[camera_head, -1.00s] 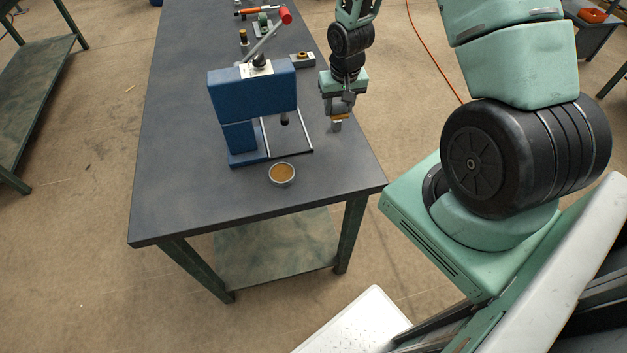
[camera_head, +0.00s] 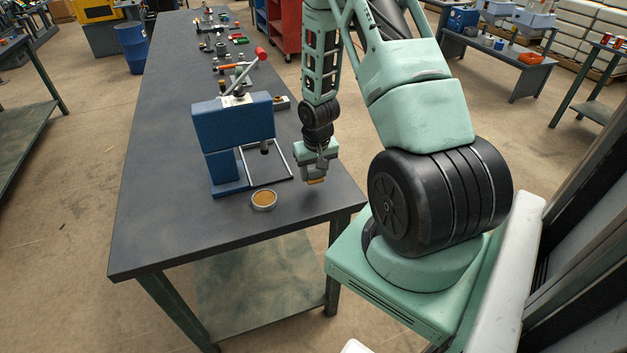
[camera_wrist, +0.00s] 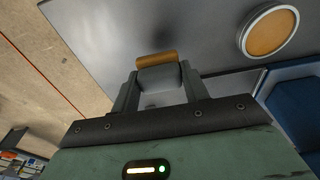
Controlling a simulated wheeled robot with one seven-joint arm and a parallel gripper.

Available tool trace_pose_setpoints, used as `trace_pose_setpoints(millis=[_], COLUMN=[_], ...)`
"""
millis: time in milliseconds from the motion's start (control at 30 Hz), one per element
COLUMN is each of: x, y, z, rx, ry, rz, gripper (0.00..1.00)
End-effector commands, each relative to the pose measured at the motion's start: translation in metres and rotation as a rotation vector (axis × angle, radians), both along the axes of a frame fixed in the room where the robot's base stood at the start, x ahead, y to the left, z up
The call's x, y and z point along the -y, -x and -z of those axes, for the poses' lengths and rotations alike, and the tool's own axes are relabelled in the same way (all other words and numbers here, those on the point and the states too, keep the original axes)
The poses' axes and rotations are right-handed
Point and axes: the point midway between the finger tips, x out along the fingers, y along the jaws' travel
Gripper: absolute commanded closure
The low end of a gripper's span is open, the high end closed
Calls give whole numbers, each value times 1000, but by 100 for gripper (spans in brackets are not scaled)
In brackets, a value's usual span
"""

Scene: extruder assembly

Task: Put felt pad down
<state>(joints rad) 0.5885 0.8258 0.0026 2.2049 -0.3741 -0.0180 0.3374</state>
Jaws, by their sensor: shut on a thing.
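My gripper (camera_head: 316,176) is over the right side of the dark table, right of the blue press. It is shut on a piece with a grey body and an orange-brown strip, which looks like the felt pad (camera_wrist: 156,60); the strip also shows at the gripper's tip in the head view (camera_head: 316,181). In the wrist view the two fingers (camera_wrist: 160,90) stand on either side of the grey body. I cannot tell whether the piece touches the table. A round dish (camera_head: 264,200) with an orange-brown filling sits in front of the press and shows in the wrist view (camera_wrist: 270,31).
The blue press (camera_head: 233,130) with a red-knobbed lever and a thin metal frame (camera_head: 280,175) stands left of my gripper. Several small parts lie farther back on the table (camera_head: 150,225). The table's front left is clear. Its right edge is close to my gripper.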

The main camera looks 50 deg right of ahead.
Motion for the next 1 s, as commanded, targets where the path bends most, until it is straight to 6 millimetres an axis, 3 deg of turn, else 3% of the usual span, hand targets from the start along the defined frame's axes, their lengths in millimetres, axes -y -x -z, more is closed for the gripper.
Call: trace_pose_setpoints(millis=[267,700,733,800,1000], x=[-1,-1,-1,0,0], y=[0,0,0,0,0], z=[33,40,39,39,38], rx=[-2,-1,-1,-1,-1], ry=[-1,-1,-1,-1,-1], rz=[-1,0,0,0,0], gripper=[74,74,47,34,34])
